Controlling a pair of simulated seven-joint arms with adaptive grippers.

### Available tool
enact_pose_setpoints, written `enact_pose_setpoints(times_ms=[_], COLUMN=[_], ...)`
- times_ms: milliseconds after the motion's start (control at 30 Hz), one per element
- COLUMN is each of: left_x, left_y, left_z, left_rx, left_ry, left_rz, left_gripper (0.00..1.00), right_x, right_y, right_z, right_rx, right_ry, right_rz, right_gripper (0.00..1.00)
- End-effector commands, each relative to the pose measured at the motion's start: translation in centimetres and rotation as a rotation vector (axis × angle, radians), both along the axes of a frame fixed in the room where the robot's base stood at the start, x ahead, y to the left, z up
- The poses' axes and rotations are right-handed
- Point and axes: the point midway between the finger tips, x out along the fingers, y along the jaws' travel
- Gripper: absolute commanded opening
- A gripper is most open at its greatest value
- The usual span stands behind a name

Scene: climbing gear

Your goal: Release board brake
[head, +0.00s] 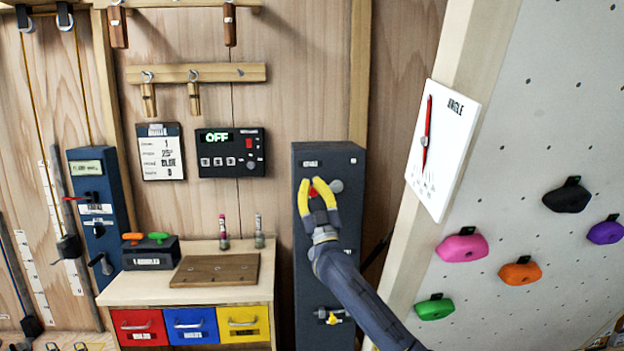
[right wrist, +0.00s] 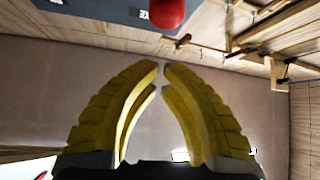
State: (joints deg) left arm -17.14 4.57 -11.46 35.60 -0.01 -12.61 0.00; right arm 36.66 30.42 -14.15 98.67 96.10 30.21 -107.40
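A tall dark grey box (head: 345,240) stands against the wooden wall, with a small label too blurred to read surely at its top. My right gripper (head: 312,181) is in front of its upper part, with yellow fingers. A bit of red (head: 312,194) shows between the fingers. In the right wrist view a red knob (right wrist: 167,12) is at the top edge, apart from and beyond the fingertips (right wrist: 161,68). The tips almost meet and hold nothing. A grey round part (head: 337,186) sits beside the fingers. My left gripper is out of view.
The tilted climbing board with coloured holds (head: 462,246) and a white angle dial (head: 440,145) is to the right. A control panel reading OFF (head: 231,153) hangs left of the box. Below it is a workbench (head: 150,290) with coloured drawers. A lower fitting with yellow (head: 332,317) is on the box.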

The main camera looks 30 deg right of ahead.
Motion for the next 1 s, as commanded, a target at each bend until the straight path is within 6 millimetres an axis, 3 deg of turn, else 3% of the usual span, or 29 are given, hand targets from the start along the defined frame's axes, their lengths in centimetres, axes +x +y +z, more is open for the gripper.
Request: enact_pose_setpoints(times_ms=[400, 1000], left_x=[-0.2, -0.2], left_y=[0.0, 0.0], left_z=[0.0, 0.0], left_rx=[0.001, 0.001], left_ry=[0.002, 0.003], left_rz=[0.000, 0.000], left_gripper=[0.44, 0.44], right_x=[-3.6, -4.1], right_y=[0.9, 1.1], right_z=[-3.6, -4.1], right_rx=[0.000, 0.000], right_ry=[0.001, -0.001], right_rz=[0.000, 0.000], right_gripper=[0.00, 0.00])
